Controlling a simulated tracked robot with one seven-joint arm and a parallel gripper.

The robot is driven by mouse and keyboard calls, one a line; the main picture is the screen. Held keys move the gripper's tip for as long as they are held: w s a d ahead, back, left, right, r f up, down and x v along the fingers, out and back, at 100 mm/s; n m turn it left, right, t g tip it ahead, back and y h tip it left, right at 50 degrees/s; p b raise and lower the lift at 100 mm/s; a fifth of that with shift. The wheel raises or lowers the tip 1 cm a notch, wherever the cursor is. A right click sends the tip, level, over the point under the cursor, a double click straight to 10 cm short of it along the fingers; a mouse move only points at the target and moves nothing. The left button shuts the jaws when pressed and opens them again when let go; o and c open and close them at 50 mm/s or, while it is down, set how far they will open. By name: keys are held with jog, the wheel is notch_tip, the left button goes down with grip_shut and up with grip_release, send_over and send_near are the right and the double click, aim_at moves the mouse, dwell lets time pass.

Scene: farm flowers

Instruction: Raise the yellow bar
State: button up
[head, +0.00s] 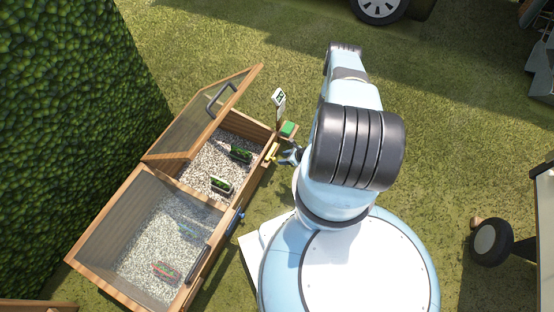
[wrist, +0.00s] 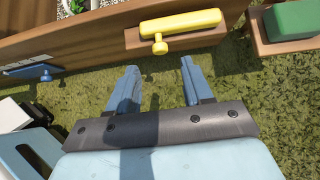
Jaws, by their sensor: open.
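The yellow bar (wrist: 180,24) is mounted on the outer wooden wall of the planter box, with a small round yellow knob (wrist: 160,48) below it. It lies nearly level, tilted slightly up to the right in the wrist view. In the head view the yellow bar (head: 271,152) shows small on the box's right side. My gripper (wrist: 156,72) is open and empty, its two blue fingers pointing at the wall just below the bar, apart from it. In the head view my gripper (head: 290,155) is right beside the bar, partly hidden by my arm.
The wooden planter box (head: 256,127) has one raised glass lid (head: 205,115) and one lowered lid (head: 110,215). A hedge (head: 70,90) stands behind.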

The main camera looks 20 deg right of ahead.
jog(key=x, duration=0.6)
jog(key=shift+w+f, duration=0.15)
grip_shut()
dwell(0.4)
